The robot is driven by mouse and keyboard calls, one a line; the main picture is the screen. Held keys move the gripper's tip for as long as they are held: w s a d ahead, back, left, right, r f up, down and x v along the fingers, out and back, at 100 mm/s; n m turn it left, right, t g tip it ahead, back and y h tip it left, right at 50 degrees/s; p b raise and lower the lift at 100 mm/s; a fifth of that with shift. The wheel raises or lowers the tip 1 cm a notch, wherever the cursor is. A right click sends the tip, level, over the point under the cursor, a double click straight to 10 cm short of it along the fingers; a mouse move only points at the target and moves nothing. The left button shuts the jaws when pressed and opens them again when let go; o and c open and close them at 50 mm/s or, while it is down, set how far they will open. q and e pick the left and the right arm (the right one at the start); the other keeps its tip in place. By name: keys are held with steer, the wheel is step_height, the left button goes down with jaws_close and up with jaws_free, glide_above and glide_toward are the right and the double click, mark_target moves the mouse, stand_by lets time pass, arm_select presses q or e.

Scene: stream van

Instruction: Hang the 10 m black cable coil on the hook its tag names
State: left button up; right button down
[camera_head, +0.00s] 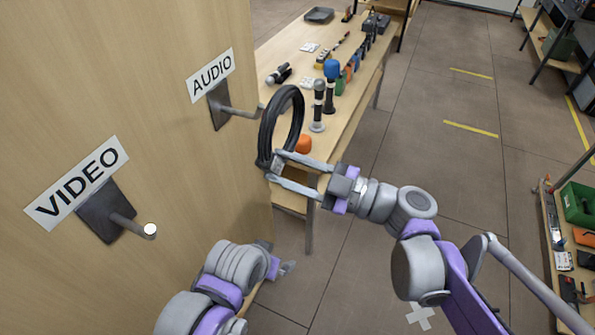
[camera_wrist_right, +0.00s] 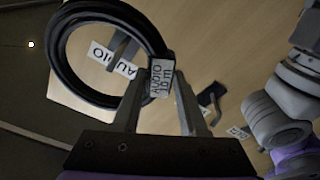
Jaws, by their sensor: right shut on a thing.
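My right gripper (camera_head: 278,172) is shut on the lower edge of the black cable coil (camera_head: 268,133), which hangs upright as a ring. In the right wrist view the coil (camera_wrist_right: 63,60) carries a white tag (camera_wrist_right: 161,78) that seems to read AUDIO 10 m. The AUDIO hook (camera_head: 236,110) sticks out of the wooden panel, its tip close to the coil's left edge. Through the ring the wrist view shows the AUDIO hook (camera_wrist_right: 122,50); I cannot tell whether its tip is inside. The VIDEO hook (camera_head: 132,226) is empty. My left gripper (camera_head: 287,268) is low, its jaws unclear.
The wooden panel (camera_head: 110,90) fills the left side. Behind the coil a long wooden table (camera_head: 292,58) holds microphones (camera_head: 318,105) and other small items. A shelf with a green bin (camera_head: 577,203) stands at the right. The floor between is mostly clear.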

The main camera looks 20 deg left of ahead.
arm_select(q)
steer(key=shift+s+f+b, duration=0.35)
steer(key=shift+f+b, duration=0.15)
steer(key=shift+f, duration=0.25)
steer(key=shift+s+f+b, duration=0.3)
steer(key=shift+f+b, duration=0.25)
steer(key=shift+f, duration=0.25)
steer(key=shift+s+f+b, duration=0.35)
steer(key=shift+f+b, duration=0.15)
steer(key=shift+f, duration=0.25)
arm_select(e)
steer(key=a+f, duration=0.2)
steer(key=a, duration=0.6)
steer(key=shift+w+a+f, duration=0.35)
steer(key=shift+a+f, duration=0.05)
arm_select(q)
steer(key=shift+g, duration=0.3)
arm_select(e)
steer(key=shift+c, duration=1.8)
jaws_free()
